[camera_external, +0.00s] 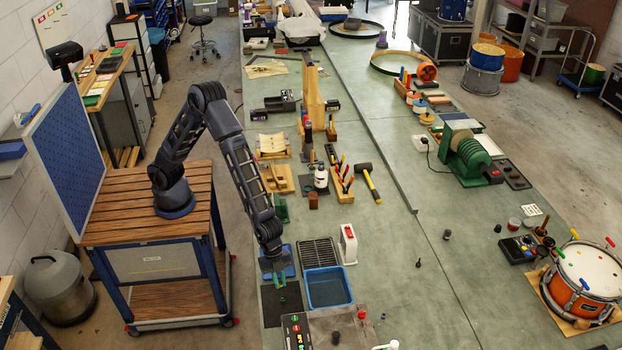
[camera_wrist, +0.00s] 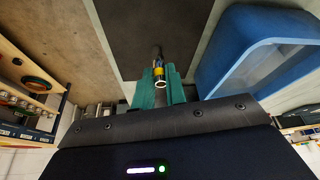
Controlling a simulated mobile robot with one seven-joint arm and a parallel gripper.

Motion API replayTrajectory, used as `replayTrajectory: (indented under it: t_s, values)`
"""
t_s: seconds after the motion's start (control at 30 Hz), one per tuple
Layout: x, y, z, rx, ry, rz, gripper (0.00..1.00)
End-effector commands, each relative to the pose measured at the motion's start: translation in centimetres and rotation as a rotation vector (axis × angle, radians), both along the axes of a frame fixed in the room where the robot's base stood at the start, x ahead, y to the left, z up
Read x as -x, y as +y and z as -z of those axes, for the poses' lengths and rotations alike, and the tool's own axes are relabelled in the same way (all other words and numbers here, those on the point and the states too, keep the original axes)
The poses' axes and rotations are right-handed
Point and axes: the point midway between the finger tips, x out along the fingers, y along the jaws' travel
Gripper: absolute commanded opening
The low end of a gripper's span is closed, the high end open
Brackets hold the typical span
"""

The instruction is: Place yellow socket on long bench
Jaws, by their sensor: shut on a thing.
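My gripper (camera_external: 275,277), with green fingers, hangs at the near left end of the long bench (camera_external: 400,285). In the wrist view the gripper (camera_wrist: 160,88) is shut on a small socket (camera_wrist: 159,73) with a yellow band and a pale round end. The socket sits between the fingertips, over a dark mat (camera_wrist: 158,22). In the external view the socket is too small to make out clearly.
A blue tray (camera_external: 345,291) stands just right of my gripper, with a black rack (camera_external: 319,252) behind it. The dark mat (camera_external: 270,306) lies by the bench's left edge. The bench middle has open room around a few small dark pieces.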

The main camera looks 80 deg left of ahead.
Motion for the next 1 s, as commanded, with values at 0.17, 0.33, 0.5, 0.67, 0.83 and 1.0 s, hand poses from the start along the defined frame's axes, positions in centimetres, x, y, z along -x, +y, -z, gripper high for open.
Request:
replayTrajectory:
  t_s: [0.17, 0.33, 0.5, 0.67, 0.83, 1.0]
  values:
    - [0.0, 0.0, 0.8, 0.001, 0.000, 0.000, 0.00]
    - [0.0, 0.0, 2.9, -0.001, 0.002, -0.001, 0.00]
    - [0.0, 0.0, 4.7, 0.000, 0.000, 0.000, 0.00]
    - [0.0, 0.0, 4.7, 0.001, -0.001, 0.000, 0.00]
    - [0.0, 0.0, 4.9, 0.001, -0.001, 0.000, 0.00]
    - [0.0, 0.0, 4.9, 0.001, -0.001, 0.000, 0.35]
